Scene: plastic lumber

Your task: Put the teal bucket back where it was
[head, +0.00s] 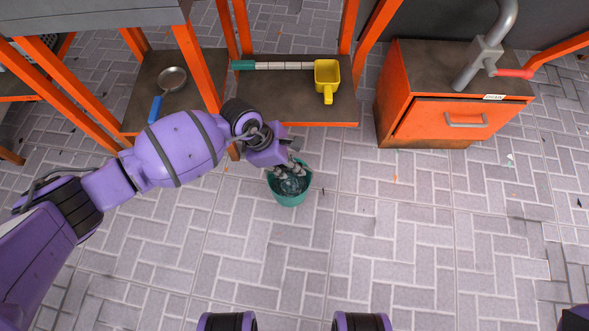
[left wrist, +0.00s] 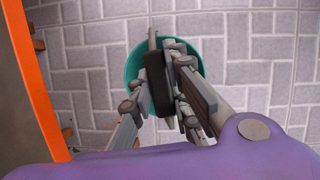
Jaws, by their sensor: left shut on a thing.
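The teal bucket (head: 289,193) is in the middle of the head view, over the brick floor in front of the low shelf. I cannot tell whether it touches the floor. My left gripper (head: 290,171) reaches down to it from the left and is shut on it. In the left wrist view the gripper (left wrist: 163,85) covers much of the bucket (left wrist: 132,66), and its teal rim shows on both sides of the fingers. My right gripper is not in view.
A low shelf board (head: 270,105) holds a yellow scoop (head: 327,78) and a teal-ended bar (head: 285,66). A blue-handled pan (head: 172,80) lies on the left shelf. An orange drawer cabinet (head: 440,118) stands right. Orange posts (head: 198,65) rise near my left arm. The front floor is clear.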

